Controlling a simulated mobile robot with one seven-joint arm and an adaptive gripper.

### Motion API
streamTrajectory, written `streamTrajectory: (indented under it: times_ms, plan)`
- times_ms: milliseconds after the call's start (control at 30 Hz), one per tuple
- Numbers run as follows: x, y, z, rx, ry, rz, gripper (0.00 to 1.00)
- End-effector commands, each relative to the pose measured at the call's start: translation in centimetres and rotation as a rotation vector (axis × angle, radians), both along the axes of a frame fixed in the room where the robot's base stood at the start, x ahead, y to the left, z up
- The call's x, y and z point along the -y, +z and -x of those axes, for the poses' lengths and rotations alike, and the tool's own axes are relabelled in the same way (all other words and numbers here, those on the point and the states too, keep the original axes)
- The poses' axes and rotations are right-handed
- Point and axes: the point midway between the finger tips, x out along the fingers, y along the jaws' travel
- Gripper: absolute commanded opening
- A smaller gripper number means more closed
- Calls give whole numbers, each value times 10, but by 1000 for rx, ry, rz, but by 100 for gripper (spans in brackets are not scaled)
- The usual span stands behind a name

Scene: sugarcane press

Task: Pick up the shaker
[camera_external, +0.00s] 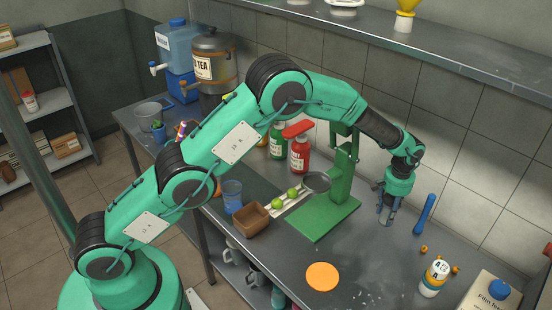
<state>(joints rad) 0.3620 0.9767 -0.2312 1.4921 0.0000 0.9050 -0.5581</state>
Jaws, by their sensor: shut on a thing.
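My gripper (386,212) is at the right of the steel counter, just right of the green press, pointing down. Its fingers are shut on a small greyish thing, which I take to be the shaker. The fingers hide most of it, so its shape is unclear. It is low over the counter; I cannot tell whether it touches the top.
The green press (341,185) stands close left of my gripper. A blue tool (425,214) is close on the right. An orange disc (322,276) lies on the counter (375,265).

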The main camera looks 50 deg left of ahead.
Motion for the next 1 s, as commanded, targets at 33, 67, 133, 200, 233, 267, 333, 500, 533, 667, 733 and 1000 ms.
streamTrajectory:
  times_ms: [33,67,133,200,233,267,333,500,533,667,733,1000]
  plan:
    - [0,5,-1,2,0,1,1]
    - [0,7,-1,2,0,2,1]
    - [0,13,-1,3,0,1,1]
    - [1,21,-2,4,0,1,1]
    - [1,24,-1,3,0,1,1]
    - [0,28,-1,3,0,1,1]
    - [0,37,-1,3,0,1,1]
    - [-6,37,15,1,0,1,1]
    - [-7,38,19,2,0,1,1]
    - [-13,39,36,1,0,1,1]
    - [-17,41,47,2,0,1,1]
    - [-32,45,89,2,0,1,1]
